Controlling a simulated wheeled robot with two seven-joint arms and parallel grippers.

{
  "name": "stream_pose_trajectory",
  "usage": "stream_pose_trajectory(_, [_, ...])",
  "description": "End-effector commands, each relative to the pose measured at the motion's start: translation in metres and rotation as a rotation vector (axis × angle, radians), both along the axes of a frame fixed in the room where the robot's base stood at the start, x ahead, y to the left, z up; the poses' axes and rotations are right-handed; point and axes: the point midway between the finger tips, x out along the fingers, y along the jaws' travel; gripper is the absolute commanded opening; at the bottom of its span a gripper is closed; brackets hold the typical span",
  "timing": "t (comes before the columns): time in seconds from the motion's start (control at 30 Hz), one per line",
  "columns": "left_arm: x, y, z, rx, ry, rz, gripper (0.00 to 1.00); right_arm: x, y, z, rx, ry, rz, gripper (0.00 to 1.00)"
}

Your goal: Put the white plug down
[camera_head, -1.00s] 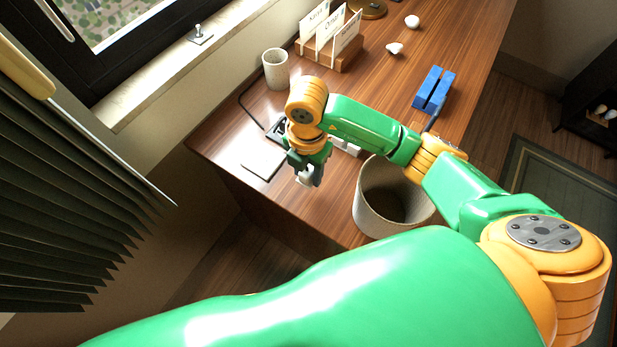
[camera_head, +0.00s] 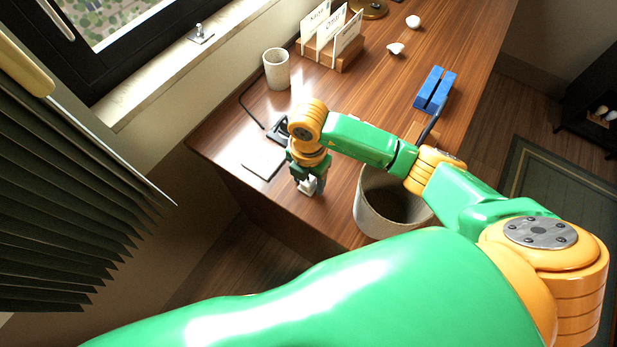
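My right gripper (camera_head: 310,187) points down close over the front left part of the wooden desk. A small whitish thing, which looks like the white plug (camera_head: 307,185), shows between its grey fingers. The fingers appear shut on it and cover part of it. I cannot tell whether the plug touches the desk top. My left gripper is not in view.
A bin-like round container (camera_head: 372,213) stands right of the gripper. A flat pale pad (camera_head: 262,163) and a black cable lie to its left. A speckled cup (camera_head: 276,69), a card holder (camera_head: 331,55) and a blue block (camera_head: 434,90) stand farther back.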

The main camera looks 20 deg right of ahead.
Motion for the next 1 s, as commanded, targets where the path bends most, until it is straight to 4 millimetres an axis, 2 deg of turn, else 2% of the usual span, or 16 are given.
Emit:
stream_pose_trajectory(0.37, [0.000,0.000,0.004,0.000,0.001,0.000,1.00,0.000,0.000,0.005,0.000,0.000,0.000,0.76])
stream_pose_trajectory(0.47, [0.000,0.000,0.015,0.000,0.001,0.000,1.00,0.000,0.000,0.020,0.001,-0.002,0.000,0.76])
stream_pose_trajectory(0.53, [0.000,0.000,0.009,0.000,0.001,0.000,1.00,0.001,0.001,0.032,0.003,-0.005,0.002,0.76])
stream_pose_trajectory(0.7, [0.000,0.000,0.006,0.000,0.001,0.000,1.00,0.002,0.001,0.082,0.003,-0.008,0.001,0.76])
stream_pose_trajectory(0.8, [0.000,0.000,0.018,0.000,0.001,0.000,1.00,0.001,0.000,0.112,-0.002,-0.007,0.002,0.76])
stream_pose_trajectory(1.0, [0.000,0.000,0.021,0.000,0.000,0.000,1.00,0.000,0.000,0.132,0.000,-0.001,0.000,0.76])
